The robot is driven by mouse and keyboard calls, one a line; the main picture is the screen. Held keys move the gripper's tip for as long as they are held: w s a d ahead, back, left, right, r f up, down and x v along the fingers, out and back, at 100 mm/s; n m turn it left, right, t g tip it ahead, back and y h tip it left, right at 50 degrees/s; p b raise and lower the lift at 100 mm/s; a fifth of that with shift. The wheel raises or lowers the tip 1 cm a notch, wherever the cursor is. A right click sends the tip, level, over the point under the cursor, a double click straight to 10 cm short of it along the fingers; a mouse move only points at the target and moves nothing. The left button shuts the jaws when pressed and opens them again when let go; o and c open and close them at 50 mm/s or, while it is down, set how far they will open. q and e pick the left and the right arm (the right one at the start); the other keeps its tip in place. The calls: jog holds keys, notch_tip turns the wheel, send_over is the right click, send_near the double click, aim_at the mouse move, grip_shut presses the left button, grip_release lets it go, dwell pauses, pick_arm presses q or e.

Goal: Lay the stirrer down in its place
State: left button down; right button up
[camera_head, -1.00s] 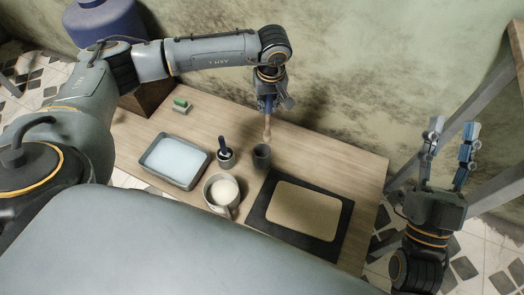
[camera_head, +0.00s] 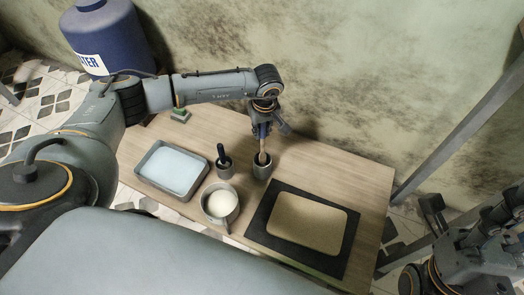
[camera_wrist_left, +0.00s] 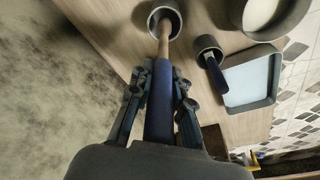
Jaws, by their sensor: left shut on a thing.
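The stirrer has a blue handle (camera_wrist_left: 160,105) and a pale wooden shaft (camera_head: 263,157). My left gripper (camera_head: 263,131) is shut on the blue handle and holds the stirrer nearly upright above the table. The shaft's lower end is inside the mouth of a small grey cup (camera_head: 262,172). The cup also shows at the top of the left wrist view (camera_wrist_left: 165,8). Whether the tip touches the cup's bottom is hidden. My right gripper (camera_head: 468,232) is at the lower right, beyond the table edge, dark and partly cut off; its opening is unclear.
The table's back right is bare.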

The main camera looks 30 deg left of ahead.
aim_at(262, 143)
pick_arm(q)
notch_tip(262, 143, down, 6)
jog(key=shift+f+b, duration=0.15)
jog(key=shift+b, duration=0.85)
jog(key=shift+f, duration=0.25)
jog(key=shift+r, duration=0.1)
jog(key=shift+f, duration=0.2)
jog(key=c, duration=1.3)
grip_release()
jog(key=shift+o, duration=0.4)
